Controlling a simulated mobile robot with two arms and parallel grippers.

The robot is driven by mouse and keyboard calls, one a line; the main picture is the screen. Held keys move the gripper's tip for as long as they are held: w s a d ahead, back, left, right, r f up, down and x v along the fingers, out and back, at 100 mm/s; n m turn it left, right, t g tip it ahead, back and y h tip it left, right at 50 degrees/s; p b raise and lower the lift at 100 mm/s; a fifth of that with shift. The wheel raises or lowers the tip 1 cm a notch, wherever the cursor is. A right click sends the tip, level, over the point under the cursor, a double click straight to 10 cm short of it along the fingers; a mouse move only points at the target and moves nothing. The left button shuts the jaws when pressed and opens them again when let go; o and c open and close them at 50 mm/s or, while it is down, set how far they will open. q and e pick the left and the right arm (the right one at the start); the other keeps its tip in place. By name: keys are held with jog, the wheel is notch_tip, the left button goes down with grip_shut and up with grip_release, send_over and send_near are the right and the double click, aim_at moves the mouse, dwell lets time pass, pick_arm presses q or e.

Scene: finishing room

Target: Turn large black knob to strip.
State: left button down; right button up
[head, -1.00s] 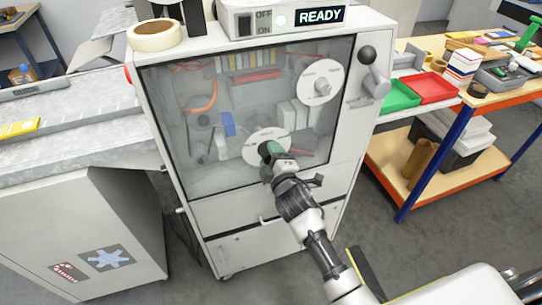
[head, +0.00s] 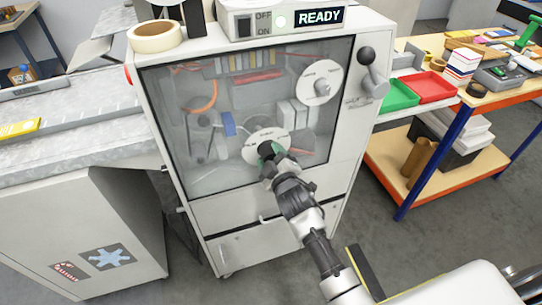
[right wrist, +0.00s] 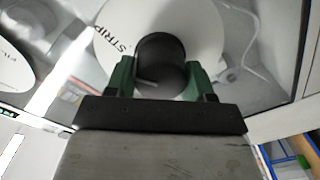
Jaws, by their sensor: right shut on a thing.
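The large black knob (right wrist: 160,62) stands on a white round dial (right wrist: 208,28), with the word STRIP printed at the dial's upper left in the right wrist view. The dial (head: 255,136) is low on the machine's front panel in the head view, where my gripper mostly hides the knob. My right gripper (head: 268,151) is shut on the knob, its green-padded fingers (right wrist: 160,80) on either side of it. A pale line shows on the knob's near part; I cannot tell the exact pointer setting. My left gripper is out of view.
A second white dial (head: 322,82) sits higher on the panel. A lever with a black ball (head: 367,56) is at the machine's right. A READY sign (head: 318,17) and a tape roll (head: 155,36) are on top. A workbench with a red tray (head: 430,87) stands right.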

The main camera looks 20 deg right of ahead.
jog(key=o, duration=0.9)
jog(key=s, duration=0.3)
jog(key=s+b, duration=0.1)
jog(key=s, duration=0.7)
jog(key=shift+d+r+b, duration=0.15)
jog(key=shift+d+b, duration=0.1)
jog(key=shift+b, duration=0.1)
jog(key=shift+w, duration=0.1)
